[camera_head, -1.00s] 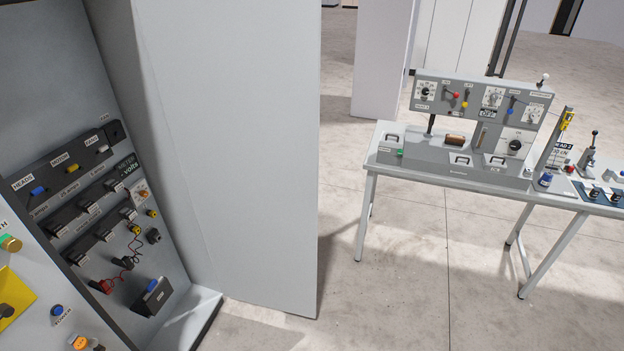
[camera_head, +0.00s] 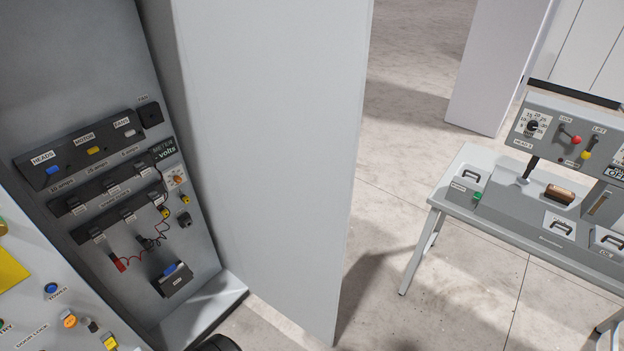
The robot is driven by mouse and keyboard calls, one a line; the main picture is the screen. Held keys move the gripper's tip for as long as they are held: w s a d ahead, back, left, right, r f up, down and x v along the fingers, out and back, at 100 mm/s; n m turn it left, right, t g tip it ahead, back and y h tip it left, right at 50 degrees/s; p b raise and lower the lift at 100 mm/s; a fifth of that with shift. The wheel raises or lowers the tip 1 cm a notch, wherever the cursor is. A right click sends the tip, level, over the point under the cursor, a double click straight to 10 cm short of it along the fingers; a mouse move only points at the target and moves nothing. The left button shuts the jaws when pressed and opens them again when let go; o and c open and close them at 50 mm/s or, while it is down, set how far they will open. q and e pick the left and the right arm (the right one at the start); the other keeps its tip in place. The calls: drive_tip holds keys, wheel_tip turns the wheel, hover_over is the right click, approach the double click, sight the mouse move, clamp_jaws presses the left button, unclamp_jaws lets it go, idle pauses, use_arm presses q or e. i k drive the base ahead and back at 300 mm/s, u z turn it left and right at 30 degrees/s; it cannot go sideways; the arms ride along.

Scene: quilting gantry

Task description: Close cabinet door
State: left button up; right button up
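The cabinet (camera_head: 85,85) stands open at the left, and its grey inner back panel shows switches, fuses and red and black leads. The cabinet door (camera_head: 270,150) is a tall, plain light grey panel. It stands swung open at the right of the cabinet opening, with its free edge toward the right. No handle shows on the face I see. Its top is cut off by the picture's edge. Neither of my grippers can be made out. A small dark rounded part shows at the bottom edge below the cabinet, and I cannot tell what it is.
A control panel (camera_head: 52,310) with a yellow plate and buttons, one label reading "DOOR LOCK", fills the lower left. A grey table (camera_head: 456,205) with a control console (camera_head: 575,140) stands at the right. Bare concrete floor (camera_head: 450,285) lies between the door and the table.

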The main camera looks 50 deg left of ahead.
sight(280, 84)
drive_tip(key=i, duration=2.65)
drive_tip(key=u, duration=4.05)
drive_tip(key=i, duration=0.1)
drive_tip(key=z, duration=0.2)
